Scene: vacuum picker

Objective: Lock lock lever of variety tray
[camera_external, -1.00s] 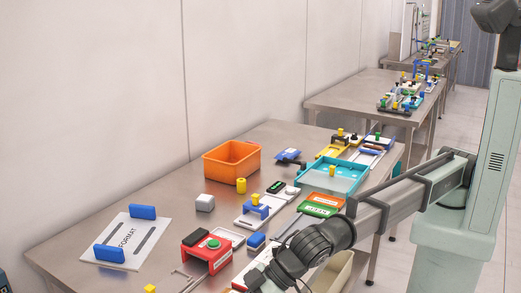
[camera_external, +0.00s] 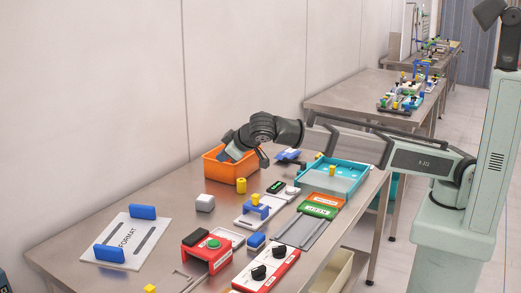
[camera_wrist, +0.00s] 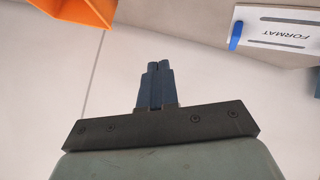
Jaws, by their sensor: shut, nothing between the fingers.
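A teal tray (camera_external: 358,186) sits on the near table, right of the orange bin, with a grey panel in it and a yellow knob (camera_external: 332,171) at its left part. It looks like the variety tray, but I cannot tell which part is its lock lever. My gripper (camera_wrist: 158,65) is shut and empty in the wrist view, its two dark blue fingers together. In the external view my wrist is above the orange bin, left of the teal tray and apart from it; the fingertips are hard to make out there. The tray is not in the wrist view.
The orange bin (camera_external: 213,172) stands below my wrist; it also shows in the wrist view (camera_wrist: 75,10). A white FORMAT plate (camera_external: 128,243) with blue blocks lies at the front left. A red stand (camera_external: 207,258), a red box with black knobs (camera_external: 266,271) and small fixtures crowd the front.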

